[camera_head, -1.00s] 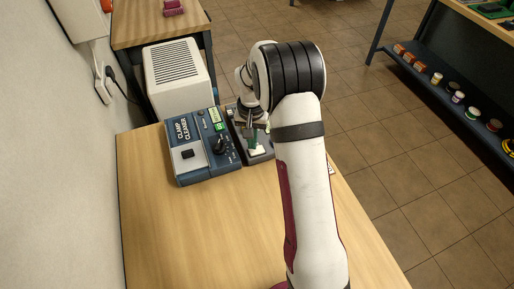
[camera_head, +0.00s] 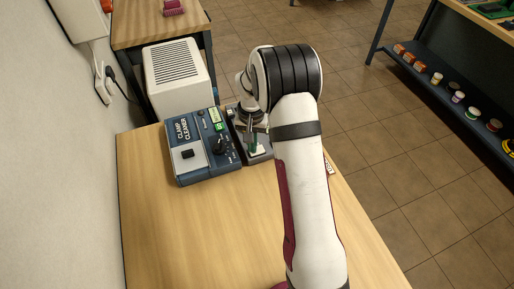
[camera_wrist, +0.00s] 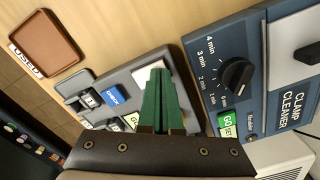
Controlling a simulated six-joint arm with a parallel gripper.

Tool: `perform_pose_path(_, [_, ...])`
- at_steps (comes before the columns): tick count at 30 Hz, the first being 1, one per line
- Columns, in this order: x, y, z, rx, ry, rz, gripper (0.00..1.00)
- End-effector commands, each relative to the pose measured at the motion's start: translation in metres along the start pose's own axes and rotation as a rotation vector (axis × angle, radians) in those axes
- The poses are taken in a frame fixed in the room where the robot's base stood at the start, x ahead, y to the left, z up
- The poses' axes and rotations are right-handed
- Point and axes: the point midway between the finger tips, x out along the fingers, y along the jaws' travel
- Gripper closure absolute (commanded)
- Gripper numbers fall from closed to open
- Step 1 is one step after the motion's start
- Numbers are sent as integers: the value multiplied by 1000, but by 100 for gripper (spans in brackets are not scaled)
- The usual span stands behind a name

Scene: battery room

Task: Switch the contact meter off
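The contact meter appears to be the grey device (camera_head: 265,152) to the right of the clamp cleaner, partly hidden behind my arm in the head view. In the wrist view its grey body (camera_wrist: 127,78) shows a blue CHECK button (camera_wrist: 112,97), small dark switch-like parts (camera_wrist: 90,100) and a white patch (camera_wrist: 150,72). My gripper (camera_wrist: 161,78) has green fingers close together, with nothing seen between them. The fingertips are over the meter near the white patch, to the right of the CHECK button. I cannot tell whether they touch it. The gripper is small in the head view (camera_head: 250,130).
The blue clamp cleaner (camera_head: 202,150) with its black dial (camera_wrist: 236,74) stands close beside the meter. A brown tray (camera_wrist: 47,50) labelled USED lies on the other side. A white vented box (camera_head: 178,75) stands behind. The table front (camera_head: 200,230) is clear.

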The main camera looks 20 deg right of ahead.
Motion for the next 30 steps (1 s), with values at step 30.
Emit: perform_pose_path(30, [-69,0,0,0,1,0,100])
